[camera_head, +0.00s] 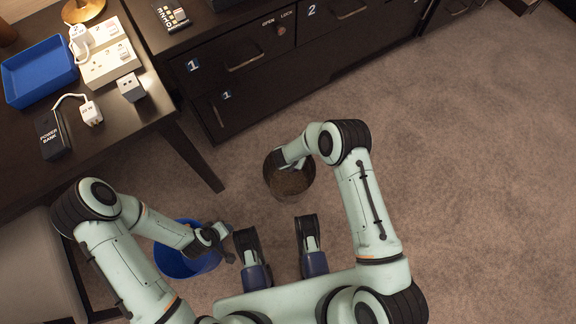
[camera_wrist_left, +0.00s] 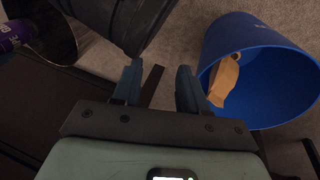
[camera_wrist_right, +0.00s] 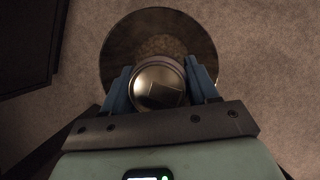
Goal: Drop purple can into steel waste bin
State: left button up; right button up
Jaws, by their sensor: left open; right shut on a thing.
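The purple can (camera_wrist_right: 160,86) is between the fingers of my right gripper (camera_wrist_right: 160,88), its round metal end facing the right wrist camera. My right gripper is shut on it, over the round steel waste bin (camera_wrist_right: 118,50). In the head view the bin (camera_head: 290,184) stands on the carpet, and my right gripper (camera_head: 279,160) is at its upper left rim; the can is hidden there. The can's purple side also shows at the top left of the left wrist view (camera_wrist_left: 14,36). My left gripper (camera_wrist_left: 158,75) is open and empty, beside a blue bin (camera_wrist_left: 258,75).
The blue bin holds a brown crumpled piece (camera_wrist_left: 224,80). A dark desk (camera_head: 130,125) with a blue tray (camera_head: 38,72), chargers and a power bank (camera_head: 52,136) is at the left. Dark drawers (camera_head: 250,85) line the back. Carpet at the right is clear.

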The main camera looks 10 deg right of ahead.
jog(key=shift+f+b, duration=0.3)
jog(key=shift+f, duration=0.45)
jog(key=o, duration=1.1)
pick_arm(q)
jog(key=shift+s+a+f+g, duration=0.2)
jog(key=shift+s+f+g, duration=0.1)
jog(key=shift+s+f, duration=0.4)
jog(key=shift+w, duration=0.15)
pick_arm(e)
jog(key=p+v, duration=0.2)
jog(key=v, duration=0.4)
jog(key=shift+r, duration=0.35)
pick_arm(q)
notch_tip(320, 180, up, 6)
jog(key=s+d+p, duration=0.1)
jog(key=d+p, duration=0.1)
jog(key=shift+s+d+f+h, duration=0.2)
jog(key=shift+s+d+h, duration=0.05)
jog(key=shift+d+h, duration=0.1)
pick_arm(e)
jog(key=v, duration=0.6)
jog(key=shift+s+r, duration=0.25)
jog(key=shift+r, duration=0.05)
jog(key=shift+a, duration=0.1)
